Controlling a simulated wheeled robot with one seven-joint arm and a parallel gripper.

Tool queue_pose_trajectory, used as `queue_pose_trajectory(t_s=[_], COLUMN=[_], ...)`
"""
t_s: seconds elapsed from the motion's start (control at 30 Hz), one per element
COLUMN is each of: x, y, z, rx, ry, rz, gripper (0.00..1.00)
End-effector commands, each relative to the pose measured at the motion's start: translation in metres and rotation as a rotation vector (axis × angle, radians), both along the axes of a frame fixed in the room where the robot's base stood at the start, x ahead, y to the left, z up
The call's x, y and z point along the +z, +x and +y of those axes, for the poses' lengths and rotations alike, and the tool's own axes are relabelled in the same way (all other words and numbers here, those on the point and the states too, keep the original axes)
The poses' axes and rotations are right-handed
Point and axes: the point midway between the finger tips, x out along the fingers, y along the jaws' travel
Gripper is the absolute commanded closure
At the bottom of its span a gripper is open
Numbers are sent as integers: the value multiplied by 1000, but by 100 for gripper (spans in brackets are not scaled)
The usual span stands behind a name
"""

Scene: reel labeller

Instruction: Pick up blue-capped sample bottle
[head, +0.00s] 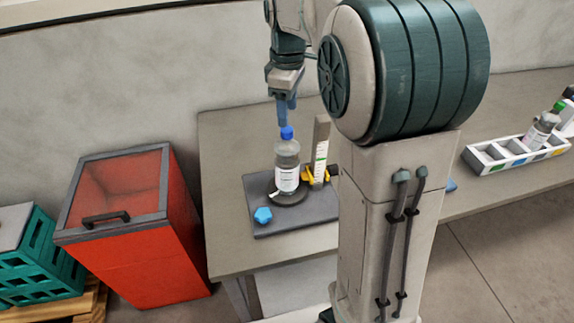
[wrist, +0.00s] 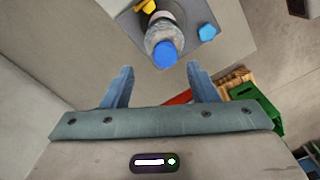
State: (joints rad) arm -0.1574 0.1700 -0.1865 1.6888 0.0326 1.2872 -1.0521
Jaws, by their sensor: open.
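The blue-capped sample bottle (head: 287,166) stands upright on a dark round turntable on the grey base plate (head: 263,225). It is clear with a white label. In the wrist view the bottle (wrist: 165,42) shows from above, its blue cap just beyond and between my fingers. My gripper (head: 287,110) is open and empty, fingers pointing down, just above the cap in the head view. The gripper also shows in the wrist view (wrist: 160,85), with a clear gap between its two blue fingers.
A post with a scale (head: 321,150) and a yellow bracket (head: 317,177) stand close right of the bottle. A blue knob (head: 263,215) sits front left on the plate. A white rack (head: 517,152) with bottles is at far right. A red bin (head: 140,250) stands left of the table.

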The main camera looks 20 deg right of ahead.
Motion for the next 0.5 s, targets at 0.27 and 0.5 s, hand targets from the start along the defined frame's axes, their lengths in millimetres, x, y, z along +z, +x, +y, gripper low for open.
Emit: queue_pose_trajectory(t_s=[0.27, 0.5], x=[-22, -55], y=[-1, -7], z=[1, 3], rx=[0, -1], ry=[1, 1], rz=[1, 3], gripper=[47, 47])
